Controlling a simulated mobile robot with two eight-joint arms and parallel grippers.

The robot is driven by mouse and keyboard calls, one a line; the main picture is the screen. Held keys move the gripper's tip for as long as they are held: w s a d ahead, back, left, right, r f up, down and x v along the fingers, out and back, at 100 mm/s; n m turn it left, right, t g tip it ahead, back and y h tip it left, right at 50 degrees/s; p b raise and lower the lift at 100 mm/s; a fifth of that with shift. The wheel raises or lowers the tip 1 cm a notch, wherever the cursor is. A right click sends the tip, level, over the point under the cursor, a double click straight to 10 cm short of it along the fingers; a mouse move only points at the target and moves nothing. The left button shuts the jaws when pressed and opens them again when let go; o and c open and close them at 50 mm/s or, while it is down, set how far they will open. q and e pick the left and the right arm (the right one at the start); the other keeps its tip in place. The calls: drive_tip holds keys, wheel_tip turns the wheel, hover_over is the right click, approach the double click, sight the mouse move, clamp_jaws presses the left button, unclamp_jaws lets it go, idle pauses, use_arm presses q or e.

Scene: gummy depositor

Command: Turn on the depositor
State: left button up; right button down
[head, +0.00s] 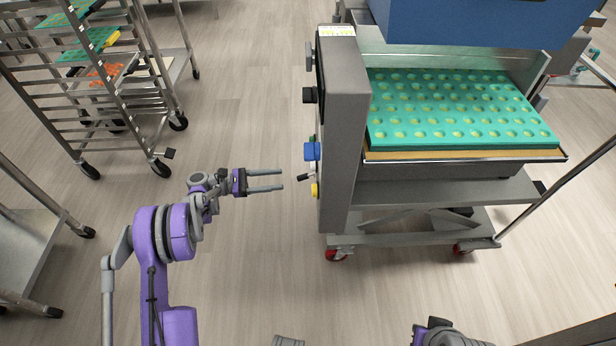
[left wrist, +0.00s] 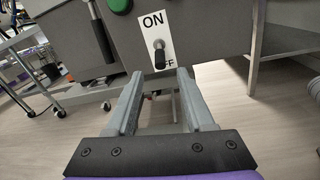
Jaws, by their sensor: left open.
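The depositor (head: 345,120) stands at the right in the head view, with its control side facing left. In the left wrist view its white ON/OFF plate (left wrist: 151,22) carries a toggle switch (left wrist: 159,56) with a dark tip. The toggle points down over the OFF lettering, which it partly hides. My left gripper (head: 283,181) is open and empty, a short way left of the panel. In the left wrist view its fingers (left wrist: 160,75) lie either side of the toggle's line, apart from it. My right gripper is not seen.
A green mold tray (head: 445,137) lies on the depositor's bed. A green button (left wrist: 119,4) and a black-gripped lever (left wrist: 103,42) sit left of the plate. A wheeled rack (head: 85,120) stands at the far left. The floor between is clear.

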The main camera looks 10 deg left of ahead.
sight(304, 177)
use_arm(q)
drive_tip(key=b+x, duration=0.1)
drive_tip(key=x, duration=0.8)
drive_tip(key=shift+w+d, duration=0.1)
drive_tip(key=shift+d, duration=0.1)
clamp_jaws()
